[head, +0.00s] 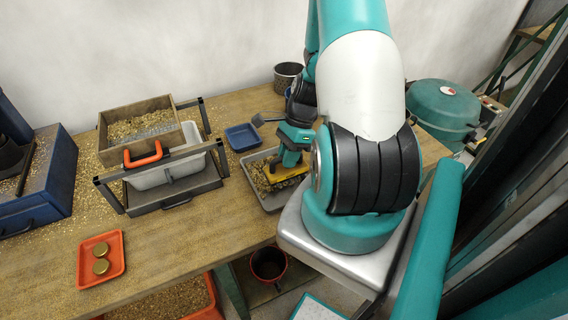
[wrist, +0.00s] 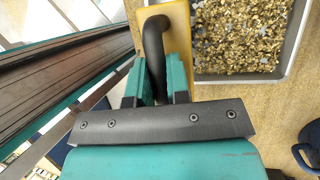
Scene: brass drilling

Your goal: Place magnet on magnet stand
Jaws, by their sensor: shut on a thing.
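The magnet, a yellow plate with a black curved handle, is in my gripper (wrist: 155,72). In the wrist view the yellow plate (wrist: 178,18) lies beyond the fingers, which are closed on the black handle. In the head view my gripper (head: 291,157) points down with the yellow magnet (head: 284,181) below it, over or beside a grey tray (head: 271,203) of brass chips. The wrist view shows the plate left of this tray (wrist: 240,78). I cannot make out the exact height. I cannot identify the magnet stand with certainty.
A small blue tray (head: 241,138) and a dark metal cup (head: 287,77) stand behind. A wooden sieve box (head: 108,133) with a rack and orange handle (head: 143,155) is at the left. A red tray (head: 86,276) with two brass discs lies in front. The table centre is bare.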

